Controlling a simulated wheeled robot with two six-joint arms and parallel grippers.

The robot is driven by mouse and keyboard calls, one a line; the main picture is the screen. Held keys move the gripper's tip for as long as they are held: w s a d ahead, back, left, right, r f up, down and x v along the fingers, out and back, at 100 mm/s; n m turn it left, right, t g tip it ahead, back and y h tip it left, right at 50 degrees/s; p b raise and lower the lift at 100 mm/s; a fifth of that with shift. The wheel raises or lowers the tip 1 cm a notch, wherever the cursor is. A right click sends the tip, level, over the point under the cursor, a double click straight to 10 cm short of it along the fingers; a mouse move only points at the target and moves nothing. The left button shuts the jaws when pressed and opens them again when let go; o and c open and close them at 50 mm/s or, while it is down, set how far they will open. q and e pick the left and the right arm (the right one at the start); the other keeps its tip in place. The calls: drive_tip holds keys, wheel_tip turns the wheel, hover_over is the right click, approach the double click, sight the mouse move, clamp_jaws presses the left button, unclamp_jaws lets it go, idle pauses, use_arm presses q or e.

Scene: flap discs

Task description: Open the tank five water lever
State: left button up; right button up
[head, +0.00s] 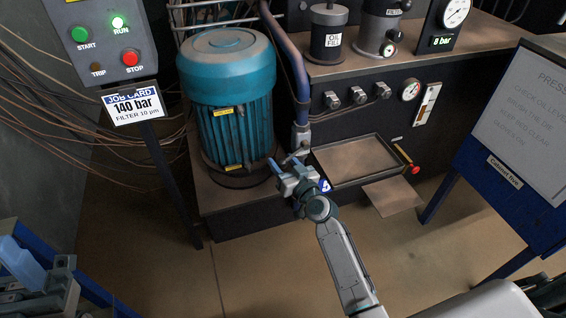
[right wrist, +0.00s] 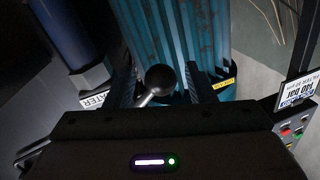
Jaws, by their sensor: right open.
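The water lever's dark ball knob (right wrist: 160,78) on a thin metal stem shows in the right wrist view, between the two fingers of my right gripper (right wrist: 162,85). The fingers are apart, and I cannot tell whether either touches the knob. A partly hidden white label (right wrist: 96,101) ending in "ATER" is left of the fingers. In the head view my right gripper (head: 288,164) is low in front of the blue motor, by the foot of the pipe (head: 300,110), and covers most of the lever. A blue number plate (head: 325,186) is just right of it.
The ribbed blue motor (head: 228,125) stands close behind my right gripper. A shallow tray (head: 352,181) and a red knob (head: 415,170) are to its right. A control post (head: 104,45) is at left, and a blue-framed board (head: 522,120) at right.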

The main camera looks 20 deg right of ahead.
drive_tip(key=shift+w, duration=0.1)
clamp_jaws()
